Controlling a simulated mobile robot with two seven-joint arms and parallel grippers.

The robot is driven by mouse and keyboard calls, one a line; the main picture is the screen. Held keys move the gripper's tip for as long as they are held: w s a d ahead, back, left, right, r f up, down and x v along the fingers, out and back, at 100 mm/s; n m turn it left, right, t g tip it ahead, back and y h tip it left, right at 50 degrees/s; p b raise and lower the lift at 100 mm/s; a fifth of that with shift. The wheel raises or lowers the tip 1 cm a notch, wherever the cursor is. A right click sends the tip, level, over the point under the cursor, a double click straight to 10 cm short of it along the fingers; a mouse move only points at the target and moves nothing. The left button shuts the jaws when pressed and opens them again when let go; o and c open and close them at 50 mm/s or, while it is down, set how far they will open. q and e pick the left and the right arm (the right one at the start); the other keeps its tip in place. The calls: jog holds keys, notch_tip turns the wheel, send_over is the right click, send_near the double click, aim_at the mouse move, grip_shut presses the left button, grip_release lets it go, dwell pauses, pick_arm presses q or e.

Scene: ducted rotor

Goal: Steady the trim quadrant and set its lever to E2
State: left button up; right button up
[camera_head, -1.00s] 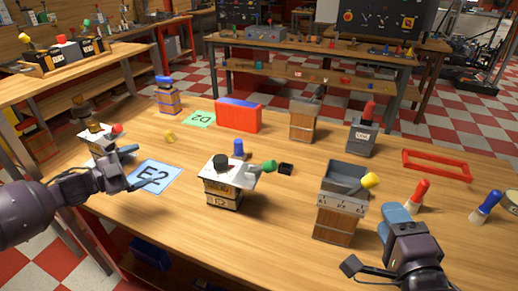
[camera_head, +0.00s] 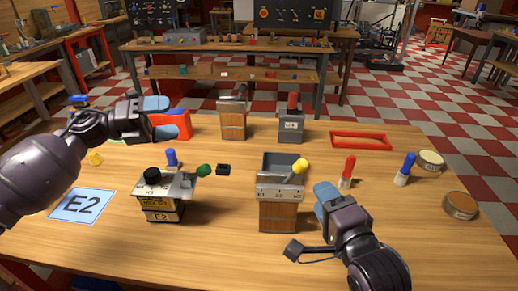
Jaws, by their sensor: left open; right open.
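Two lever units stand on the near table; I cannot tell for sure which is the trim quadrant. One is a small box (camera_head: 161,210) with a pale metal top, a black knob and a green-tipped lever (camera_head: 203,171) pointing right. Its small marks are hard to read. The other is a wooden box (camera_head: 278,214) with a grey metal top and a yellow-tipped lever (camera_head: 300,166) leaning right. A blue card (camera_head: 80,207) reading E2 lies at left. My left gripper (camera_head: 162,118) is open, in front of a red-and-blue block. My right gripper (camera_head: 328,199) is open, right of the wooden box.
The red-and-blue block (camera_head: 184,123) is partly hidden. Behind stand a wooden box (camera_head: 233,122) and a grey box with a red handle (camera_head: 291,128). A red frame (camera_head: 361,141), red and blue handles (camera_head: 404,171) and round tins (camera_head: 460,205) lie right. The front table edge is clear.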

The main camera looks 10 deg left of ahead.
pick_arm(q)
jog(key=s+d+f+m+g+y, duration=0.1)
jog(key=d+f+m+g+y, duration=0.1)
jog(key=d+m+g, duration=0.3)
jog(key=s+d+f+m+g+y, duration=0.15)
jog(key=d+m, duration=0.25)
jog(key=d, duration=0.4)
jog(key=m+y, duration=0.8)
jog(key=y, duration=0.1)
send_near(278, 183)
jog(key=shift+t, duration=0.55)
jog(key=d+f, duration=0.1)
jog(key=f, duration=0.1)
jog(key=s+d+f, duration=0.1)
jog(key=f, duration=0.2)
jog(key=s+d+f, duration=0.1)
jog(key=f, duration=0.2)
jog(key=shift+s+d, duration=0.1)
jog(key=shift+d, duration=0.3)
jog(key=shift+c, duration=0.2)
jog(key=c, duration=1.2)
